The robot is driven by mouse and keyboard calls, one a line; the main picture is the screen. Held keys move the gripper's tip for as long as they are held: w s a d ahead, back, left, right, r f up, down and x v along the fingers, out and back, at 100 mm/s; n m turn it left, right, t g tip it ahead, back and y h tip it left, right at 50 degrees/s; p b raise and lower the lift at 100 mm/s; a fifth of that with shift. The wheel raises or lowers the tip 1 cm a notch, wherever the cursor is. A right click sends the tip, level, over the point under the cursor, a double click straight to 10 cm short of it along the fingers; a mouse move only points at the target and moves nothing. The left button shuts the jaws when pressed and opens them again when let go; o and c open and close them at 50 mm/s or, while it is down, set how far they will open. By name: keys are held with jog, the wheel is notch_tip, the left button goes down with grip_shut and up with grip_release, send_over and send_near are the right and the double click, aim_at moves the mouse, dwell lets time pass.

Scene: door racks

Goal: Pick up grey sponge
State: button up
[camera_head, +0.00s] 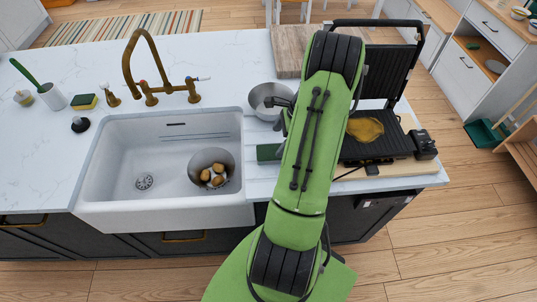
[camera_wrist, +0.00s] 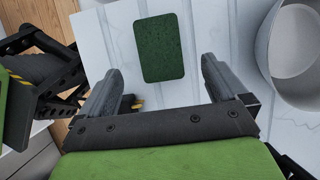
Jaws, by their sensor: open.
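A dark green, rounded rectangular sponge or pad (camera_wrist: 161,48) lies flat on the white ribbed drainboard in the wrist view. It also shows in the head view (camera_head: 268,152), just right of the sink and partly behind my arm. Only its green top shows clearly; I see no grey face. My gripper (camera_wrist: 160,68) is open and empty, its two grey fingers apart. In the wrist view the sponge appears beyond and between the fingertips, not gripped. In the head view my arm hides most of the gripper.
A metal bowl (camera_head: 268,94) stands close behind the sponge. An open grill (camera_head: 378,147) with food sits to the right. The sink (camera_head: 120,150) holds a pan (camera_head: 222,158) with several brown items.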

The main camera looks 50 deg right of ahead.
aim_at(271, 152)
jog(key=x, duration=0.7)
jog(key=shift+w+a+f+p, duration=0.1)
jog(key=shift+f+p, duration=0.15)
jog(key=shift+p, duration=0.05)
jog(key=shift+f, duration=0.1)
jog(key=c, duration=1.1)
